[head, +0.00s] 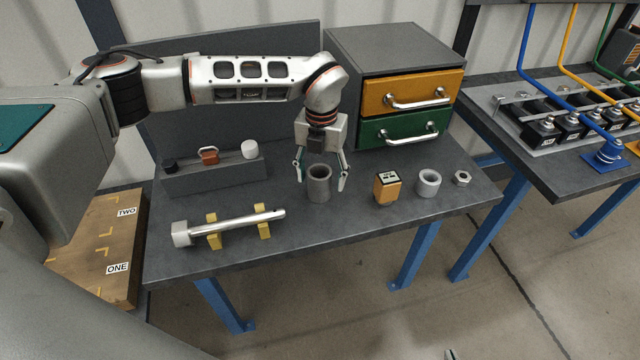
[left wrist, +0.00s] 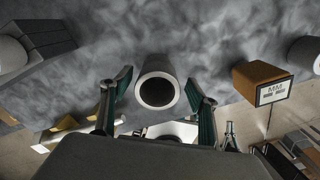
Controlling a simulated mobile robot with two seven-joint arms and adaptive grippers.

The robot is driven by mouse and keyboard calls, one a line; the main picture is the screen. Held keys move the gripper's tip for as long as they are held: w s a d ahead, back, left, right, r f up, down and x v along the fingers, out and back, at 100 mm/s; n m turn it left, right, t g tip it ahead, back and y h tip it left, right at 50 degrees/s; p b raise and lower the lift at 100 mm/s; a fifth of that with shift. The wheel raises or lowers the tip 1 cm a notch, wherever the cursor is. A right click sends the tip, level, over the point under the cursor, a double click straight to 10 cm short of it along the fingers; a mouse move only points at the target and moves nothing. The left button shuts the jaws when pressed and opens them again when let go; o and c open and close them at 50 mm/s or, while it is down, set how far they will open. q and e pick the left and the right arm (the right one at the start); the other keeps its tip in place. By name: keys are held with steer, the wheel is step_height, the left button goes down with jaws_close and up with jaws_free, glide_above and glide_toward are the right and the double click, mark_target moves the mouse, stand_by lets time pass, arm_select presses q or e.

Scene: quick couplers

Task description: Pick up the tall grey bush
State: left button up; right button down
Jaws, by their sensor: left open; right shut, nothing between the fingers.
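The tall grey bush (head: 319,186) stands upright on the dark workbench, a hollow cylinder with its open bore facing up. My left gripper (head: 321,177) is open above and around it, pointing down, with one finger on each side. In the left wrist view the bush (left wrist: 157,88) lies between the two green-padded fingers, with a visible gap on both sides. It is not gripped. A small tip of my right gripper (head: 450,354) shows at the bottom edge of the head view, away from the bench; it looks shut and empty.
To the right of the bush stand an orange-brown block (head: 387,187), a short pale ring (head: 428,183) and a nut (head: 462,178). A metal shaft (head: 240,224) rests on yellow supports at the front left. A drawer cabinet (head: 400,60) and a grey rack (head: 214,175) stand behind.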

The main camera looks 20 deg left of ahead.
mark_target(320, 186)
arm_select(q)
steer(key=shift+a+f, duration=0.15)
steer(key=shift+f, duration=1.6)
steer(key=c, duration=1.5)
steer(key=shift+c, duration=0.2)
steer(key=shift+r, duration=0.1)
